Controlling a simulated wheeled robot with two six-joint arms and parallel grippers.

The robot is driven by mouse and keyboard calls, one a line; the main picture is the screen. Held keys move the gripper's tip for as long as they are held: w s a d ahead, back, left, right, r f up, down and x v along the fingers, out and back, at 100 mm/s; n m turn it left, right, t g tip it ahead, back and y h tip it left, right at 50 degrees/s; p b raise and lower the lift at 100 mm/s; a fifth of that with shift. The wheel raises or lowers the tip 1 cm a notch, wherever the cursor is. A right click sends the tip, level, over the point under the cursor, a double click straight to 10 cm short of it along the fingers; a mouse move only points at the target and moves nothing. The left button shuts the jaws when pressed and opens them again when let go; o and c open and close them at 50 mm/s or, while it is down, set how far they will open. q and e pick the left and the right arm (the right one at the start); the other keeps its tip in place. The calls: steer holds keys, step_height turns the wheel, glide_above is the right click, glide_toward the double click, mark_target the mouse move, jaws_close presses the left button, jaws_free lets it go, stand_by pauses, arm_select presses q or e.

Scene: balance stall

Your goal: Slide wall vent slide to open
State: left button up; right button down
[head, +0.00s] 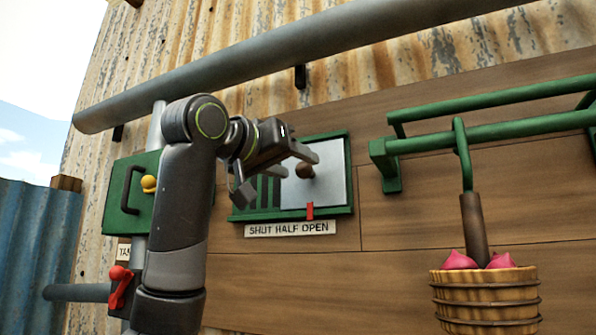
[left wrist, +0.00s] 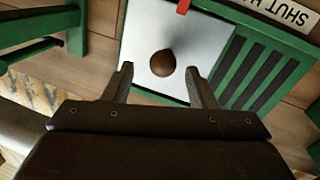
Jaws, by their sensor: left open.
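The wall vent has a green frame (head: 348,140) with dark slats showing at its left and a silver slide plate (head: 335,185) covering its right part. A brown round knob (head: 305,170) stands out from the plate. A red marker (head: 310,210) sits at the frame's lower edge, above the first part of the word OPEN. My left gripper (head: 280,174) is open in front of the vent. In the left wrist view its fingers (left wrist: 158,70) lie on either side of the knob (left wrist: 162,63), with visible gaps. My right gripper is out of view.
A label (head: 290,229) reads SHUT HALF OPEN below the vent. A green panel (head: 130,195) with a black handle and a red valve lever (head: 121,287) are at the left. A green rail (head: 480,132) with a hanging basket (head: 485,300) is at the right. A grey pipe (head: 270,60) crosses above.

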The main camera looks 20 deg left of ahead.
arm_select(q)
steer(key=b+v, duration=0.5)
steer(key=v, duration=1)
steer(key=shift+s+b, duration=0.3)
steer(key=shift+b, duration=0.1)
